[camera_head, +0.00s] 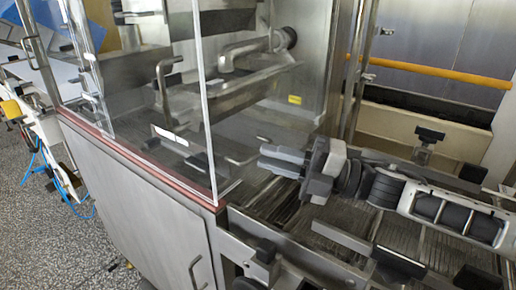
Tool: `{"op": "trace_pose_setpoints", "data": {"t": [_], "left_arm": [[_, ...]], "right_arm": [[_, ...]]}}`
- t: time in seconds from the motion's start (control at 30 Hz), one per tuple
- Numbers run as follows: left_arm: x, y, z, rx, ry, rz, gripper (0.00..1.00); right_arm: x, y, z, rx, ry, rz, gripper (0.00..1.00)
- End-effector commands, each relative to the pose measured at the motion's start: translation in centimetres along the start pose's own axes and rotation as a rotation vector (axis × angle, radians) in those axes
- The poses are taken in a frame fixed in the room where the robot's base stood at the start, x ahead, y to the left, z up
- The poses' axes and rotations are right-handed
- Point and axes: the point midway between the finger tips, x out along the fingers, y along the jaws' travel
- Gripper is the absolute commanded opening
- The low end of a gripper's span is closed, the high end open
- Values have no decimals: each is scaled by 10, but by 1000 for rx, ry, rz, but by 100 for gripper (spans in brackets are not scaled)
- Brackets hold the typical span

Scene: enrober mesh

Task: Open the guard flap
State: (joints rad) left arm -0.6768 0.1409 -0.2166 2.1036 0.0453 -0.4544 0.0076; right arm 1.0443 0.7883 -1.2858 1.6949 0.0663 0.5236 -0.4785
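The enrober's clear guard panel (150,110) stands upright along the machine's near side, with a pale vertical edge at its right corner. Bent metal handles show at and behind the clear panes; which one belongs to the guard flap I cannot tell. The flap's edges are hard to make out, and I see no clear opening gap. My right gripper (280,161) comes in from the right over the wire mesh belt, to the right of the panel corner. Its grey fingers point left and lie together, with nothing seen between them. My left gripper is not in view.
The mesh belt (345,240) runs below my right arm, with metal rails and black knobs around it. A steel cabinet door with a handle (198,272) is below the panel. A yellow rail (440,72) crosses the back right. Speckled floor is open at lower left.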

Motion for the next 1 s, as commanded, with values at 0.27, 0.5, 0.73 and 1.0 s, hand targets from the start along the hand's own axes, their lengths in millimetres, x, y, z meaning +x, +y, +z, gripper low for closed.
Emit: {"op": "trace_pose_setpoints", "data": {"t": [0.27,0.5,0.73,1.0], "left_arm": [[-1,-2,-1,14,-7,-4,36],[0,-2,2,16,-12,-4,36],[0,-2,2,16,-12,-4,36],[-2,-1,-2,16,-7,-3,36]], "right_arm": [[30,1,0,0,1,1,16],[32,0,0,0,0,0,16],[32,0,0,0,0,0,0],[32,1,-4,4,13,1,0]]}}
